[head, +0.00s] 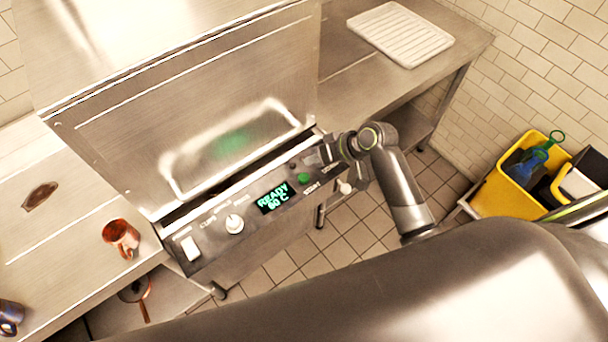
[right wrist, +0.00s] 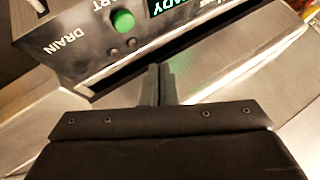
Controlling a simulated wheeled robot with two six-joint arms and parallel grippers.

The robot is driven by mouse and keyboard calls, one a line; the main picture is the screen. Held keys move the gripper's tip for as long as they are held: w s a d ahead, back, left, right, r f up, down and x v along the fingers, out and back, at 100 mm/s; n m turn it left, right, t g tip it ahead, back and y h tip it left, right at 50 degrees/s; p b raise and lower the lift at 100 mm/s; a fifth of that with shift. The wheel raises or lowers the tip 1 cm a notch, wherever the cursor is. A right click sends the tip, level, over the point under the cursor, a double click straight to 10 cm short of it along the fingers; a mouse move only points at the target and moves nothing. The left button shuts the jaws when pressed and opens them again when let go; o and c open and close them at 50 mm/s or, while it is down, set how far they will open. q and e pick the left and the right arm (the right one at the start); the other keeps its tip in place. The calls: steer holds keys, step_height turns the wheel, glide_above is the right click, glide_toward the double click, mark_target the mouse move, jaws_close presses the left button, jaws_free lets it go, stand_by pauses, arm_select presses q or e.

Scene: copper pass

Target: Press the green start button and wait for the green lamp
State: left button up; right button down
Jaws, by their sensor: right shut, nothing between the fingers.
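The green start button (head: 304,178) is on the control panel of the steel machine, right of the lit display (head: 273,199) reading "READY 60 C". It also shows in the right wrist view (right wrist: 122,20). Two small dark dots (right wrist: 132,43) sit beside the button; I see no lit green lamp, and cannot tell if one of them is a lamp. My right gripper (head: 329,150) is at the panel's right end, close to the button. In the right wrist view its fingers (right wrist: 160,72) are shut and empty, apart from the button. My left gripper is out of view.
The panel also holds a white knob (head: 234,223) and a white switch (head: 190,248). A copper mug (head: 121,236) stands on the left counter. A white ribbed tray (head: 400,34) lies on the right counter. A yellow bin (head: 503,194) stands at the right.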

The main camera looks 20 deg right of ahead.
steer(key=shift+w+a+r+y, duration=0.15)
steer(key=shift+w+a+r, duration=0.1)
steer(key=shift+w, duration=0.25)
steer(key=shift+w+a+r+y, duration=0.15)
steer(key=shift+w+a+r, duration=0.1)
steer(key=shift+w, duration=0.25)
steer(key=b, duration=0.8)
glide_above(308, 178)
step_height(308, 178, down, 8)
steer(key=shift+f, duration=0.45)
steer(key=shift+f, duration=0.15)
stand_by(0.8)
steer(key=shift+f, duration=0.25)
